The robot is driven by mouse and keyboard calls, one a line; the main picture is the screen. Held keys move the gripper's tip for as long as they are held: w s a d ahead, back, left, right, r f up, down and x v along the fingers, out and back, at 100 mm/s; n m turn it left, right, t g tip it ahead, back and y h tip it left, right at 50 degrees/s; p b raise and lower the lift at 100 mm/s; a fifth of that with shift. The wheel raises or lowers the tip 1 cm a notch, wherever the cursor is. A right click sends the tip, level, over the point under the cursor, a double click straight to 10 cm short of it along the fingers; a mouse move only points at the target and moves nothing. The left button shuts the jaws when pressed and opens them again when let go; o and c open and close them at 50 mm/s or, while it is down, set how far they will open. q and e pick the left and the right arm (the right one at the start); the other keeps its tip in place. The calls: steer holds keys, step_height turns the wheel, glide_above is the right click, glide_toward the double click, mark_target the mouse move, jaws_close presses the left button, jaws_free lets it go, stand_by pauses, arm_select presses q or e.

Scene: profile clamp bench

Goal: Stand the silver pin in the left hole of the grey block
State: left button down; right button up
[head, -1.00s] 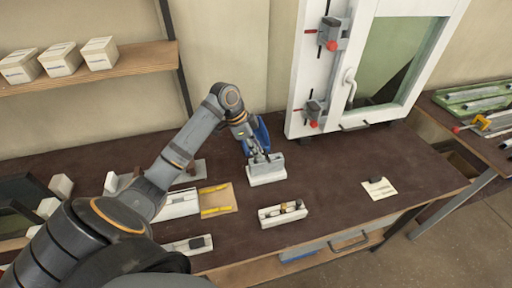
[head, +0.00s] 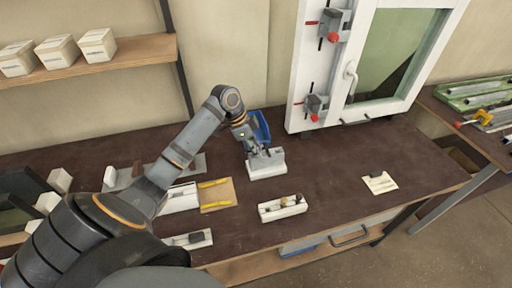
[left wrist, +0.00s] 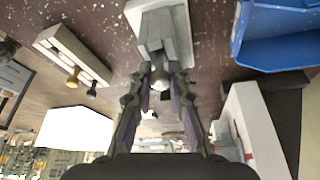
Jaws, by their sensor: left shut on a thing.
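The grey block (head: 272,160) stands on a white base on the bench; in the left wrist view it (left wrist: 165,38) lies just beyond my fingertips. My left gripper (head: 258,151) is at the block's top, on its left side in the head view. In the left wrist view the fingers (left wrist: 166,78) are shut on the silver pin (left wrist: 161,86), whose rounded, shiny end shows between them. The rest of the pin is hidden. The holes are too small or covered to tell, and I cannot tell whether the pin touches the block. My right gripper is not in view.
A white holder (head: 268,214) with several small parts stands in front of the block. A blue bin (head: 261,126) is close behind the gripper. A tan board with yellow strips (head: 231,196) lies left.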

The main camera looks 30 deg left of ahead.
arm_select(q)
steer(key=shift+f, duration=0.2)
steer(key=c, duration=1.2)
jaws_free()
steer(key=shift+r, duration=0.15)
step_height(320, 180, up, 8)
steer(key=p, duration=0.8)
steer(key=shift+p, duration=0.3)
